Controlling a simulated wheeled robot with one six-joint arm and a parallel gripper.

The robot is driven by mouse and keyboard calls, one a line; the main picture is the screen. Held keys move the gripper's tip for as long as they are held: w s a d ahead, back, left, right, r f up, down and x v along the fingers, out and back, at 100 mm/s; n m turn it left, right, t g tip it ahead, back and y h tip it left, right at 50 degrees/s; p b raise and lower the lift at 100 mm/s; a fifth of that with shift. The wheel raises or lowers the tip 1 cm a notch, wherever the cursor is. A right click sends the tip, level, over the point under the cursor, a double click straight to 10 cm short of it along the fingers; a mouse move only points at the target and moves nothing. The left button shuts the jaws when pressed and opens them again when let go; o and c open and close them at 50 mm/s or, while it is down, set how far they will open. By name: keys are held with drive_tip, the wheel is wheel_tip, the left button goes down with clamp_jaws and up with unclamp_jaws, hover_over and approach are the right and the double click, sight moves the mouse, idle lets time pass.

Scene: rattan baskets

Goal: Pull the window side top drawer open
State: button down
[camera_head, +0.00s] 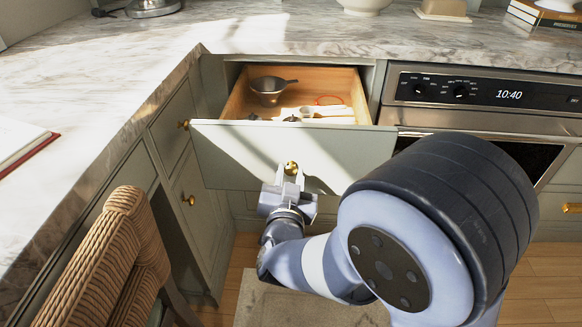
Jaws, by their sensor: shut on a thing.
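The drawer (356,152) under the counter, left of the oven, stands pulled out with its inside in view. It has a pale grey-green front and a wooden interior. A dark small pan (268,89) and several small utensils lie inside; the front panel hides part of them. My gripper (290,176) is at the middle of the drawer front, shut on its round brass knob (291,167). My arm covers the area below and right of the drawer.
The oven (480,90) with its display is right of the drawer. Closed cabinets with brass knobs and a marble counter (110,85) are at left. A woven chair (110,260) stands at lower left. A book (22,150) lies on the left counter.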

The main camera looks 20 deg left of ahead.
drive_tip(key=shift+v, duration=1.45)
drive_tip(key=c, duration=1.1)
unclamp_jaws()
drive_tip(key=p+v, duration=0.1)
drive_tip(key=v, duration=0.9)
drive_tip(key=shift+s, duration=0.4)
drive_tip(key=shift+w, duration=0.15)
drive_tip(key=b+x, duration=0.1)
drive_tip(key=x, duration=1)
drive_tip(key=shift+d+f, duration=0.1)
